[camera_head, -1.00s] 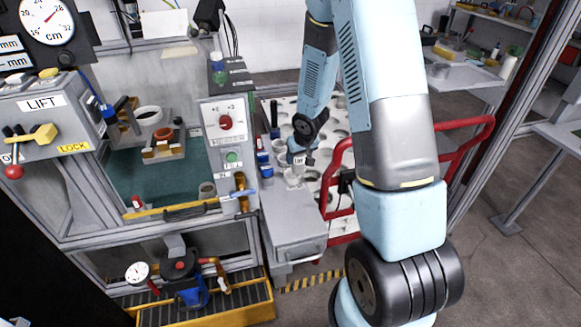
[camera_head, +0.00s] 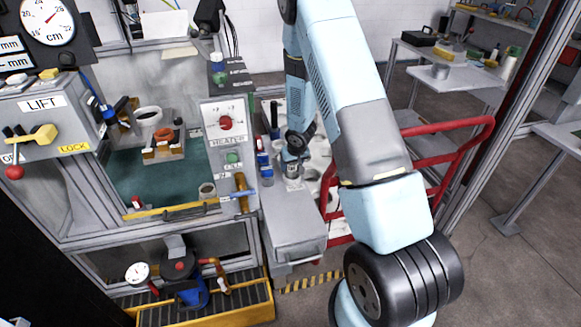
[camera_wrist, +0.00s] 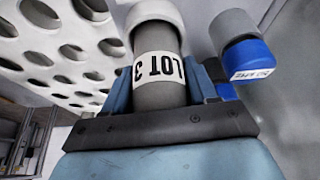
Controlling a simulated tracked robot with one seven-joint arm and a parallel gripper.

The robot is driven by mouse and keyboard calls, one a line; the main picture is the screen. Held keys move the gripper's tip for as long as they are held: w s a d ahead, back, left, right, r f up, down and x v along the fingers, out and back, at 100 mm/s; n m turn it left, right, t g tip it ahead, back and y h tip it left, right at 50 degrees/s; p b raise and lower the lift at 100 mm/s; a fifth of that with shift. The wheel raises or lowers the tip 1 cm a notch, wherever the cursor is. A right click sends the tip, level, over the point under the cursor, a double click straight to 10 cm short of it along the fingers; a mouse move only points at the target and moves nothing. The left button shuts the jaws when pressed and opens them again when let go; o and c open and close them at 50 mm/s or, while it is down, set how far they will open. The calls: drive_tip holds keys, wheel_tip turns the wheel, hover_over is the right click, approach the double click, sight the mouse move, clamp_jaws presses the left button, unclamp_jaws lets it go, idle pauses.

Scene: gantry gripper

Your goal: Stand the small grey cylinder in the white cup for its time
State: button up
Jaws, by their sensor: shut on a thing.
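The small grey cylinder (camera_wrist: 160,93) with a white "LOT 3" band fills the middle of the wrist view. My gripper (camera_wrist: 163,78) is shut on it, with one blue finger on each side. The cylinder's far end meets a white round cup (camera_wrist: 150,12) at the top of that view. I cannot tell how far it is inside. In the head view my gripper (camera_head: 293,158) hangs over the grey bench, and the cylinder (camera_head: 292,171) shows small below it. The cup is not clear in that view.
A blue-capped grey container (camera_wrist: 248,58) stands close to the right of the cylinder. A white plate with round holes (camera_wrist: 60,50) lies to the left. In the head view, a red rail (camera_head: 330,185) and the heater panel (camera_head: 226,125) flank the arm.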

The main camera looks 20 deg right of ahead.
drive_tip(key=shift+f, duration=0.55)
drive_tip(key=o, duration=1)
drive_tip(key=shift+f, duration=0.1)
